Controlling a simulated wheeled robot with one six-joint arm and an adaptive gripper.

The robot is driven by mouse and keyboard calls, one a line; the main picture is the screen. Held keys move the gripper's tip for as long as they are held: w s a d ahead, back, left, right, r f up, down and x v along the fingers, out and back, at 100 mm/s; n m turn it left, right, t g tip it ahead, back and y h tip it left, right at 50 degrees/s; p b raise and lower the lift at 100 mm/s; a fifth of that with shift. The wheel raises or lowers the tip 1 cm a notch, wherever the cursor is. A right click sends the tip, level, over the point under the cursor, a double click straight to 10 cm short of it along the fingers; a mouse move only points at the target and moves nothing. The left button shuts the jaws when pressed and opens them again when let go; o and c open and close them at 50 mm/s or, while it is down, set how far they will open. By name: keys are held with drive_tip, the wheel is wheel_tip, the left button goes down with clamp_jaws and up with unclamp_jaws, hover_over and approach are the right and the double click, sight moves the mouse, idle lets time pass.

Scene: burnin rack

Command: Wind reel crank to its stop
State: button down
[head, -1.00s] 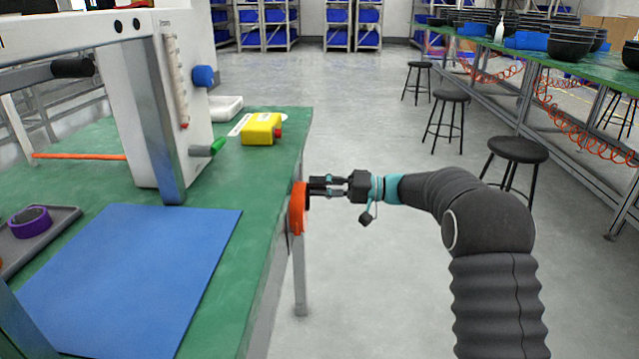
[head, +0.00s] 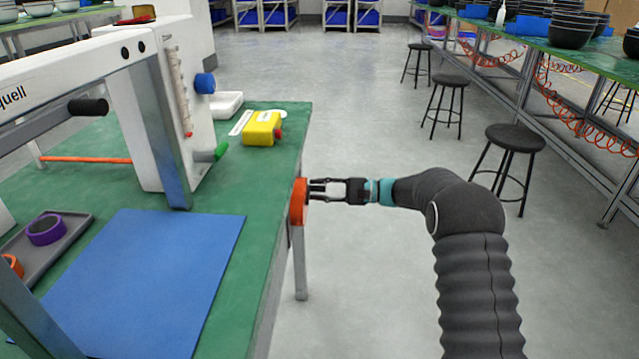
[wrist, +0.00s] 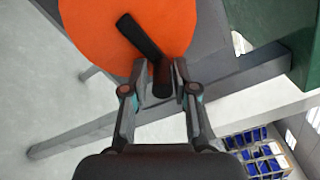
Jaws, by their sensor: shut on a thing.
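The orange reel (head: 299,202) is mounted at the right edge of the green bench, seen nearly edge-on in the head view. In the wrist view its orange face (wrist: 125,35) fills the upper middle, with a black crank arm (wrist: 140,37) running from the upper left down to a black handle (wrist: 162,78). My gripper (head: 312,190) reaches the reel from the right. In the wrist view its two fingertips (wrist: 163,85) are on either side of the handle, shut on it. The reel's hub and any stop cannot be made out.
The green bench (head: 262,195) carries a blue mat (head: 150,275), a white-framed machine (head: 160,100), a yellow box (head: 261,128) and a grey tray (head: 75,235). A bench leg (head: 299,265) stands below the reel. Stools (head: 515,140) stand at the right, with open floor between.

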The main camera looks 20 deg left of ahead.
drive_tip(key=shift+s+f+m, duration=0.1)
drive_tip(key=shift+f+m, duration=0.15)
drive_tip(key=shift+m, duration=0.25)
drive_tip(key=c, duration=1.1)
unclamp_jaws()
drive_tip(key=shift+a, duration=0.1)
drive_tip(key=v, duration=1.2)
